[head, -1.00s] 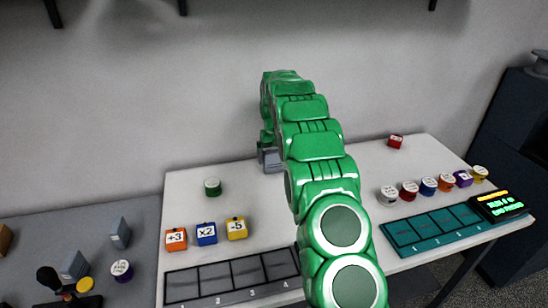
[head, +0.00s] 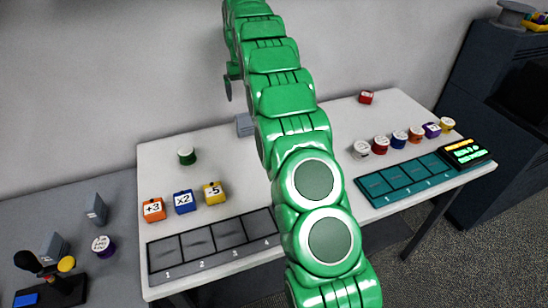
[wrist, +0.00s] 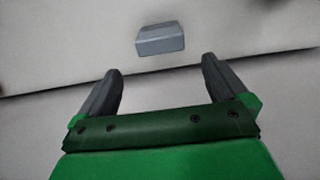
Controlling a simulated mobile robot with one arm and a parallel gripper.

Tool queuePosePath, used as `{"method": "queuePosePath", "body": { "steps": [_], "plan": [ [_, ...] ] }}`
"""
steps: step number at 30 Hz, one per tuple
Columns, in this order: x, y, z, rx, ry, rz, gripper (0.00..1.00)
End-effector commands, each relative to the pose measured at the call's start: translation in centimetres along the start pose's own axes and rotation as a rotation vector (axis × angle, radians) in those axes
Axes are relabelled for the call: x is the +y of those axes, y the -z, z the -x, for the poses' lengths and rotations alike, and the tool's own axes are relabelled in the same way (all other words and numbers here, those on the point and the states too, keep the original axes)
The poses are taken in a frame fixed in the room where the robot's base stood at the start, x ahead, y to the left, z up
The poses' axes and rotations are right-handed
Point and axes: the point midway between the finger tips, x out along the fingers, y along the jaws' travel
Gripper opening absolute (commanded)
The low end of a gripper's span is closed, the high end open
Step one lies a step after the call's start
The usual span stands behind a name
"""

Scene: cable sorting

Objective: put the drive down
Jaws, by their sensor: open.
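A grey block, which I take to be the drive (head: 244,124), rests near the back edge of the white table (head: 220,144), partly hidden behind my arm. It also shows whole in the wrist view (wrist: 160,40), beyond my fingertips and apart from them. My gripper (wrist: 160,66) is open with nothing between its fingers. In the head view my gripper (head: 228,90) is raised above and left of the block, in front of the wall.
A green-sided cylinder (head: 186,156) and the +3 (head: 153,209), x2 (head: 184,202) and -5 (head: 214,193) cubes stand left. A grey slotted tray (head: 165,253) lies in front, a teal one (head: 375,185) right. Several cylinders line the right side.

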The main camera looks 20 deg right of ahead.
Motion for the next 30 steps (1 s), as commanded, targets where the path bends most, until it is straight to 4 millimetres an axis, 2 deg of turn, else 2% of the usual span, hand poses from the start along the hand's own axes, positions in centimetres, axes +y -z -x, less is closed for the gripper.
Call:
{"method": "queuePosePath", "body": {
  "steps": [4, 8, 15, 23, 30],
  "plan": [
    [-0.2, -0.5, 0.5, -0.001, 0.0, 0.0, 1.0],
    [-0.6, -2.0, 1.7, -0.007, 0.0, 0.0, 1.0],
    [-1.7, -6.3, 4.8, -0.02, 0.001, -0.001, 1.0],
    [-2.9, -11.7, 7.3, -0.038, 0.002, -0.001, 1.0],
    [-3.8, -17.1, 9.2, -0.051, 0.002, -0.002, 1.0]
  ]
}}
